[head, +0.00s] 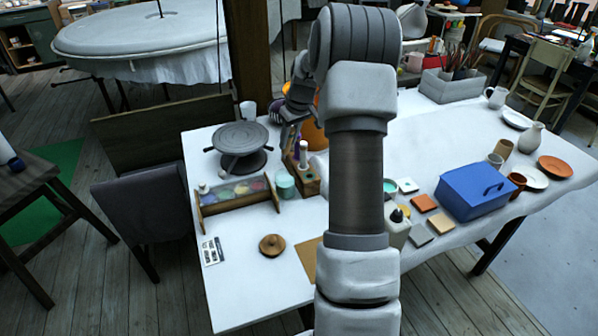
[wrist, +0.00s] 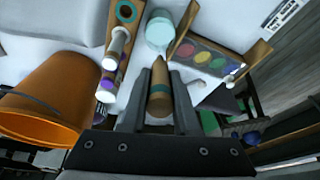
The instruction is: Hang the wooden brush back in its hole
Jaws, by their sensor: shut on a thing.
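My gripper (wrist: 162,105) is shut on the wooden brush (wrist: 158,92), a tapered wooden piece with a teal band, its pointed end facing up the wrist picture. In the head view my gripper (head: 290,128) is above the back of the white table, and I cannot make out the brush there. The wooden holder (wrist: 112,48) lies up and left of the gripper in the wrist view, apart from the brush. It has a teal-ringed hole (wrist: 127,12) near its top end and a white-handled tool standing in it. The holder (head: 309,186) also shows in the head view, partly hidden by my arm.
An orange pot (wrist: 42,98) stands left of the gripper. A pale teal cup (head: 285,184) and a paint box (head: 236,194) stand beside the holder. A grey turntable (head: 242,140) is at the back left. A lidded wooden piece (head: 271,245) sits on clear tabletop in front.

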